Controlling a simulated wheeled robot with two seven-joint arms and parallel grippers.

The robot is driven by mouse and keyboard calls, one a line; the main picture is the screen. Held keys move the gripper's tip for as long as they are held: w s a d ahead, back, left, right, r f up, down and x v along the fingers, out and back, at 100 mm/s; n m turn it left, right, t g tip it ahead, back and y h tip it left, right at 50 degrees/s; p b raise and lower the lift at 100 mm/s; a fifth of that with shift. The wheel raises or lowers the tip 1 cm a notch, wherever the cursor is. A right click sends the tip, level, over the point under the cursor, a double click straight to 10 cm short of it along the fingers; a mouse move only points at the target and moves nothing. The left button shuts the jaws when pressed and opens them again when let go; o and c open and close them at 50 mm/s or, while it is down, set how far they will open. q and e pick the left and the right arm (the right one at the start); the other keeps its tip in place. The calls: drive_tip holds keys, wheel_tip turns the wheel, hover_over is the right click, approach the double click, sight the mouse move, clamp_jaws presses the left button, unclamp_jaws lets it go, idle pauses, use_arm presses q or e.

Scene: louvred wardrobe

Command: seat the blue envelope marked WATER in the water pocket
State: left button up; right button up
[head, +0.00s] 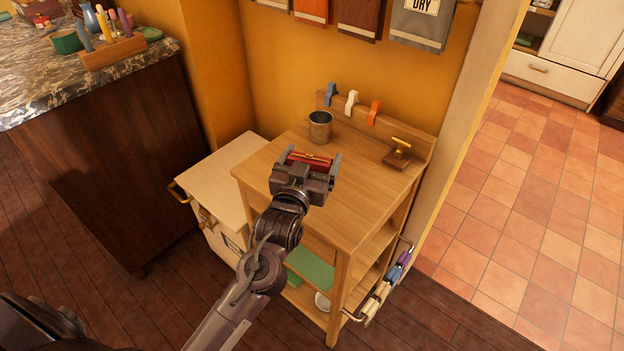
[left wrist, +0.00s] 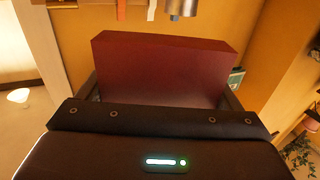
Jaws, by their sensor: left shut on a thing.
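My left gripper (head: 312,160) is above the wooden cart top and shut on a dark red, block-like thing (head: 309,161). The red thing fills the middle of the left wrist view (left wrist: 160,70), between the fingers; no writing shows on it. I see no blue envelope marked WATER in either view. A row of pockets hangs on the yellow wall, cut off by the top edge: an orange one (head: 312,10), a brown one (head: 360,17) and a grey one (head: 420,24) labelled DRY. I cannot make out a water pocket. My right gripper is not in view.
On the cart (head: 283,205) stand a metal cup (head: 320,127) and a brown block with a brass handle (head: 399,151). Blue, white and orange clips (head: 374,112) sit on its back rail. A pale bin (head: 222,172) stands left; a marble counter (head: 70,75) lies farther left.

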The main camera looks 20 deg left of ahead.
use_arm(q)
drive_tip(key=shift+f, duration=3.05)
drive_tip(key=o, duration=0.9)
drive_tip(key=shift+f, duration=0.1)
